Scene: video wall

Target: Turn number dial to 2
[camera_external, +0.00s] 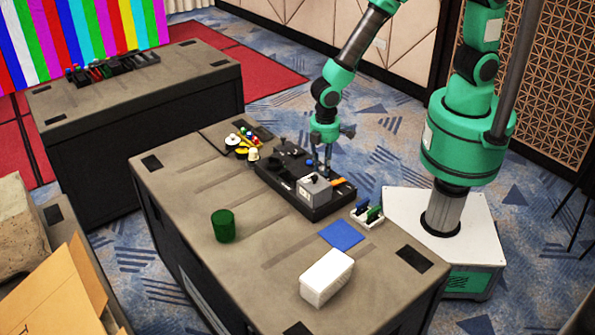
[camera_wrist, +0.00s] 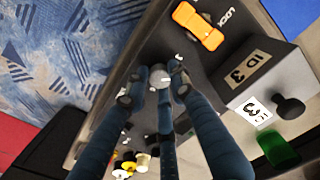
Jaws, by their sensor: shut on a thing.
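The black panel board (camera_external: 275,184) lies on the near table, and my gripper (camera_external: 327,165) is down at its far right side. In the wrist view my gripper (camera_wrist: 158,84) has its dark fingers closed around a small round grey dial (camera_wrist: 160,77). Small white marks show near the dial, but I cannot read a number or tell its setting. The fingers hide much of the dial's edge and the board around it. In the external view the dial is hidden by my gripper.
An orange latch (camera_wrist: 197,25) marked LOCK and a grey box (camera_wrist: 258,72) labelled ID 3 sit close beside the fingers. A white box (camera_external: 326,277), blue pad (camera_external: 341,235) and green cylinder (camera_external: 223,225) stand on the table. Its front left is clear.

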